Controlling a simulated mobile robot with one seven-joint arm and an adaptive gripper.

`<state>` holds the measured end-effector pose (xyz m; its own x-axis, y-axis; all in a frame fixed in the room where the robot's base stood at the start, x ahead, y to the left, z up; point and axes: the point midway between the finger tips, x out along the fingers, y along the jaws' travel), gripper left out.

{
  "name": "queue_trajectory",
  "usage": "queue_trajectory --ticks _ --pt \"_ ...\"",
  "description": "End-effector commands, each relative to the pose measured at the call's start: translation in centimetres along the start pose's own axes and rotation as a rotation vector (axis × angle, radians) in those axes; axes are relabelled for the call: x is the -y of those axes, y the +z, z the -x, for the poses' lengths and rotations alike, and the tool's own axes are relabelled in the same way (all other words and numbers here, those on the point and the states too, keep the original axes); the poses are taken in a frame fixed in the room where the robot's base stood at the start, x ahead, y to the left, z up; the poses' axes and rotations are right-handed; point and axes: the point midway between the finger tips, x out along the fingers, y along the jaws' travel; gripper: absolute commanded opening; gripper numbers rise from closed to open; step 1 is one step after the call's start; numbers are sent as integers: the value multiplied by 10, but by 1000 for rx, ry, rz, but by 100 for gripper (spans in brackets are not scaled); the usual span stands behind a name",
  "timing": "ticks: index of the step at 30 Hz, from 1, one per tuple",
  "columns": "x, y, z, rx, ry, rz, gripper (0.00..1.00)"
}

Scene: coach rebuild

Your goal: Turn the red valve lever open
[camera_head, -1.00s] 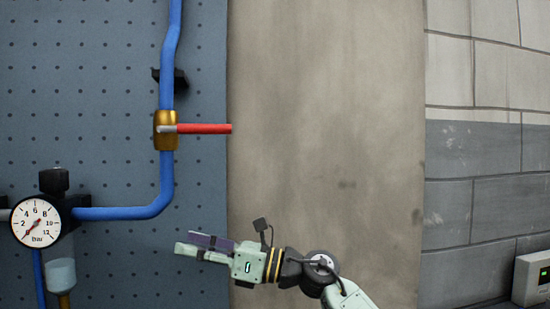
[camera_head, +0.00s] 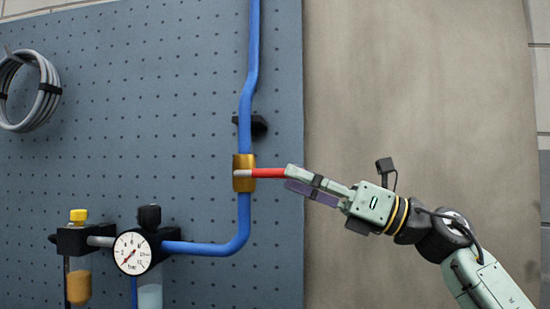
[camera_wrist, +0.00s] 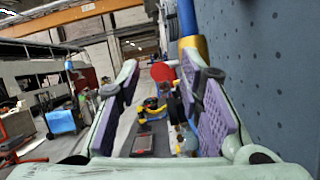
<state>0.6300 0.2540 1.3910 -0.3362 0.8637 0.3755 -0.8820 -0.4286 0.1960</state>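The red valve lever (camera_head: 268,173) points right, level, across the upright blue pipe (camera_head: 244,215). It sits on a brass valve body (camera_head: 244,186). My gripper (camera_head: 289,178) is at the lever's outer end, and its fingers hide that end in the head view. In the wrist view the fingers are spread, and the red lever (camera_wrist: 163,72) shows end-on in the gap between them, closer to the right finger. Whether either finger touches it cannot be told. The brass body (camera_wrist: 194,44) shows beyond the right finger.
A pressure gauge (camera_head: 132,252) and a filter bowl with a yellow cap (camera_head: 78,215) are at the lower left of the pegboard (camera_head: 150,110). A black pipe clip (camera_head: 259,126) is above the valve. A grey hose coil (camera_head: 30,90) hangs upper left. The wall right of the pegboard is bare.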

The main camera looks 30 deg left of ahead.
Motion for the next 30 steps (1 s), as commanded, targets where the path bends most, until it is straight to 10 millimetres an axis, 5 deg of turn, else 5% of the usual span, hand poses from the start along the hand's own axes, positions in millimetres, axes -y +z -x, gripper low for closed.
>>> queue_trajectory --ticks 6,12,22,30 --pt "-1 3 -42 -2 1 0 34" --pt "0 1 -60 0 -2 1 34" --pt "0 0 -63 0 -2 2 34" --pt "1 0 -63 1 -2 1 16"
